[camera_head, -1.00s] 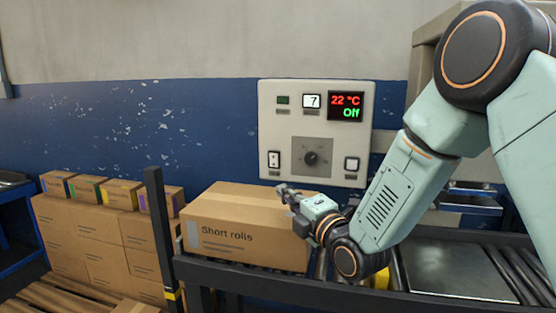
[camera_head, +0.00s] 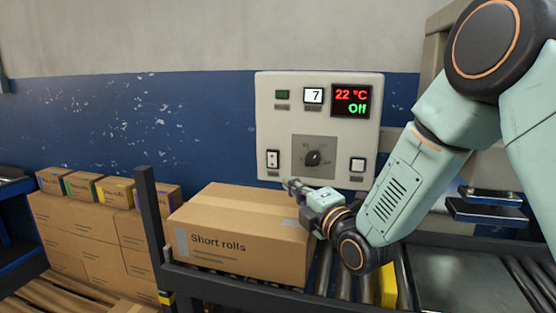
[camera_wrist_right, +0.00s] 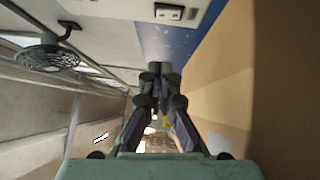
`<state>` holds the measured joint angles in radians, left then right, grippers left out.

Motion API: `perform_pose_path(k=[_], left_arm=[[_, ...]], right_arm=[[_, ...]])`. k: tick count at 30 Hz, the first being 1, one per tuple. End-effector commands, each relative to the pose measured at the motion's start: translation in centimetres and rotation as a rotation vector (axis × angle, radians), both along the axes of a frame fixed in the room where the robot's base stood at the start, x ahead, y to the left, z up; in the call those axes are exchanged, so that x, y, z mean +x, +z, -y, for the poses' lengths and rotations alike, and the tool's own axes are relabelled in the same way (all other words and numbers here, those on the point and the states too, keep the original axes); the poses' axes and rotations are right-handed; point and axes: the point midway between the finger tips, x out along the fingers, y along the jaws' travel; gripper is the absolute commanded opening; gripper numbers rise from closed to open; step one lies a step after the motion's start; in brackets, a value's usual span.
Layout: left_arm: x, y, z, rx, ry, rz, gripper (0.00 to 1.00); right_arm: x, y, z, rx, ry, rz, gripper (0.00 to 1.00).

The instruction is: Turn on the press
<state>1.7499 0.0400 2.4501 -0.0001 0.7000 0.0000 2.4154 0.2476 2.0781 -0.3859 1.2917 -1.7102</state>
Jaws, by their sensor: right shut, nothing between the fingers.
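A pale control panel (camera_head: 270,130) hangs on the wall. Its display (camera_head: 351,100) reads 22 °C in red and Off in green. A small window (camera_head: 314,95) shows 7. A dark rotary knob (camera_head: 313,158) sits low in the middle. A white switch (camera_head: 273,160) is at the lower left and another white switch (camera_head: 357,165) at the lower right. My right gripper (camera_head: 288,184) is shut and empty, below the panel's lower edge and over the box, apart from the switches. The right wrist view also shows its closed fingers (camera_wrist_right: 160,75) and a switch (camera_wrist_right: 168,12) at the top.
A cardboard box (camera_head: 240,235) marked Short rolls lies on the roller conveyor (camera_head: 335,270) under my right gripper. A dark post (camera_head: 152,225) stands left of it. Stacked cartons (camera_head: 90,235) are further left. A metal plate (camera_head: 445,280) is at the right.

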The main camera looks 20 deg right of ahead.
Motion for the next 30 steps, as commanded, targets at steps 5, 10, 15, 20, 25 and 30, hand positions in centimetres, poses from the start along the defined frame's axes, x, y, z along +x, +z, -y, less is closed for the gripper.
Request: perform_pose_path(k=[5, 10, 15, 20, 25, 30], left_arm=[[0.0, 0.0, 0.0, 0.0, 0.0, 0.0, 0.57], [0.0, 0.0, 0.0, 0.0, 0.0, 0.0, 0.57], [0.0, 0.0, 0.0, 0.0, 0.0, 0.0, 0.57], [0.0, -0.2, 0.0, 0.0, 0.0, 0.0, 0.57], [0.0, -0.7, 0.0, 0.0, 0.0, 0.0, 0.57], [0.0, -1.3, 0.0, 0.0, 0.0, 0.0, 0.57]], right_arm=[[-0.1, 0.0, -0.1, 0.0, 0.001, 0.0, 0.0], [-0.2, 0.0, -0.2, 0.0, 0.001, 0.0, 0.0], [-0.3, 0.0, -0.2, 0.0, 0.001, 0.0, 0.0], [0.4, 0.0, -0.3, -0.003, 0.002, 0.0, 0.0], [2.8, 0.2, -0.7, -0.004, 0.002, 0.003, 0.0], [5.8, 0.4, -1.2, -0.003, 0.001, 0.002, 0.0]])
